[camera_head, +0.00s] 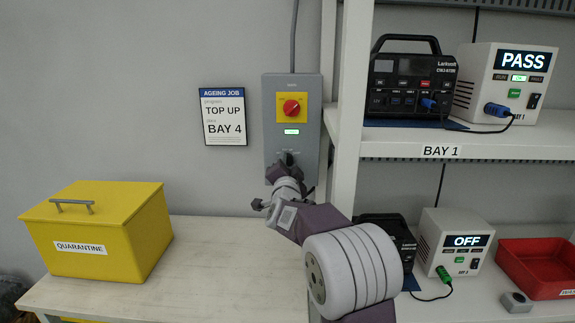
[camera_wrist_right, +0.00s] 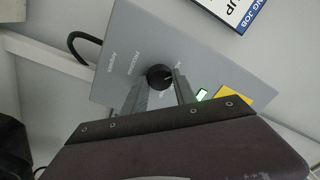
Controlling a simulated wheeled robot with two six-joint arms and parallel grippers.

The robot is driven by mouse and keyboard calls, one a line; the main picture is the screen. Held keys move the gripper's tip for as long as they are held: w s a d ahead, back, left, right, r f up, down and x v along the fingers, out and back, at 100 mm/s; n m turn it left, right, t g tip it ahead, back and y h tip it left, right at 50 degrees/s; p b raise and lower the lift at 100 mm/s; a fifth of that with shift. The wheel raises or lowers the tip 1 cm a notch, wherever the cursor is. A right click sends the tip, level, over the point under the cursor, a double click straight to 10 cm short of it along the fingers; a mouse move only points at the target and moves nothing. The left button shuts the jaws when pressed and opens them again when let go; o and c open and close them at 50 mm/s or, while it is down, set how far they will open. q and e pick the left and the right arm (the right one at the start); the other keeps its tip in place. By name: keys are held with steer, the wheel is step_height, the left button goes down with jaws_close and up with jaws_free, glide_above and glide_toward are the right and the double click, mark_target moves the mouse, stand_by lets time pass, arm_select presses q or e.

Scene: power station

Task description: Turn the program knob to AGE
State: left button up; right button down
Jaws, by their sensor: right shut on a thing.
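The grey wall panel (camera_head: 292,116) carries a black program knob (camera_head: 288,158) low on its face. In the right wrist view the round black knob (camera_wrist_right: 159,76) sits between the fingertips of my right gripper (camera_wrist_right: 160,88). My right gripper (camera_head: 286,168) is shut on the knob, its arm reaching up from the lower right in the head view. The small labels around the knob are too blurred to read for certain, and the fingers and arm hide part of them, so the setting cannot be told. My left gripper is not in view.
A red switch on a yellow plate (camera_head: 291,107) and a lit green display (camera_head: 292,132) sit above the knob. The ageing job sign (camera_head: 224,116) hangs left. A yellow quarantine box (camera_head: 105,233) stands on the bench. The white shelf post (camera_head: 349,110) rises close right of the panel.

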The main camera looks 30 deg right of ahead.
steer(key=c, duration=1)
jaws_free()
steer(key=v, duration=0.9)
steer(key=shift+f, duration=0.1)
